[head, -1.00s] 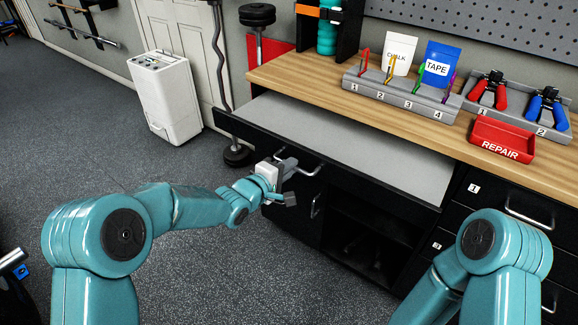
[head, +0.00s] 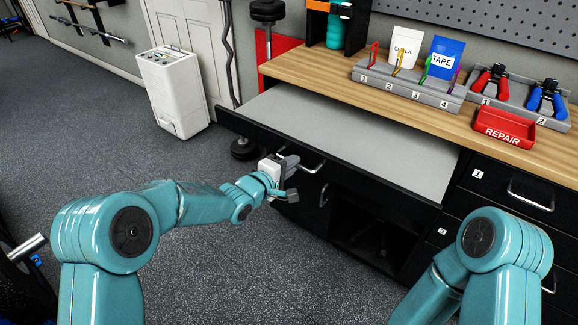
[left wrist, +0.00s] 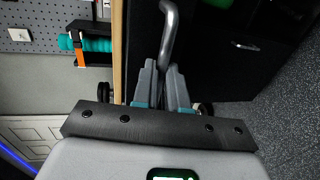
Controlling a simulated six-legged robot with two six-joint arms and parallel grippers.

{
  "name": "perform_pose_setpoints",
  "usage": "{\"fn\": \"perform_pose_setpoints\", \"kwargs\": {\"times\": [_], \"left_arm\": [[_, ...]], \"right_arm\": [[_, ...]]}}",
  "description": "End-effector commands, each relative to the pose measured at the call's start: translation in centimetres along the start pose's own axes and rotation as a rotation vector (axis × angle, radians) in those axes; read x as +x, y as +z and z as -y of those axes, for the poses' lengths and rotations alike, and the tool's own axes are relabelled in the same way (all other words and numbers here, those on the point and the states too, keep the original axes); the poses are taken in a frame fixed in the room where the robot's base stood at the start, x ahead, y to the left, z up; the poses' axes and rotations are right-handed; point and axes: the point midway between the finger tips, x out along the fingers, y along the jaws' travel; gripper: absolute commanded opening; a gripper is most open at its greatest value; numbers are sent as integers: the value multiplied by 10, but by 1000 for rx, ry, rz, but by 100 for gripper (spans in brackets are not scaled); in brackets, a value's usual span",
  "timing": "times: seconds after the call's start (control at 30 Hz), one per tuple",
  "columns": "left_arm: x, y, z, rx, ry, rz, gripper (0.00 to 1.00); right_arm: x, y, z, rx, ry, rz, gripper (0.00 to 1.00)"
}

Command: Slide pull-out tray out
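The pull-out tray (head: 345,135) has a grey top and a black front. It stands well out from under the wooden bench top. Its curved metal handle (head: 315,166) is on the front face. My left gripper (head: 291,163) is at the left end of this handle. In the left wrist view the two grey fingers (left wrist: 161,88) are close together around the handle bar (left wrist: 168,35), which runs down between them. The exact contact is partly hidden. My right arm shows at the lower right, but its gripper is out of view.
The bench top (head: 400,105) carries a numbered rack (head: 408,85), a red REPAIR bin (head: 503,127) and pliers (head: 492,80). Numbered drawers (head: 500,195) are at the right. A white cabinet (head: 172,90) stands at the left. Open floor (head: 110,140) lies left of the bench.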

Motion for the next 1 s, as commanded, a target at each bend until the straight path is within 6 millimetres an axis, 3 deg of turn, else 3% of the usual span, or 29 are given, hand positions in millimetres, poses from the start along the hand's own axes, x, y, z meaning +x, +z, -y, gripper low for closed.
{"fn": "perform_pose_setpoints", "kwargs": {"times": [0.03,0.1,0.4,0.53,1.0], "left_arm": [[0,0,-1,0,2,-1,16],[0,0,-1,0,1,-1,37],[-2,0,0,0,0,-1,37],[-13,-1,-1,0,0,-2,37],[-128,-1,-1,-1,0,-3,37]], "right_arm": [[0,0,0,0,0,0,43],[0,0,0,0,0,0,43],[0,0,0,0,0,0,43],[0,0,0,0,0,0,43],[-3,0,1,0,0,0,43]]}}
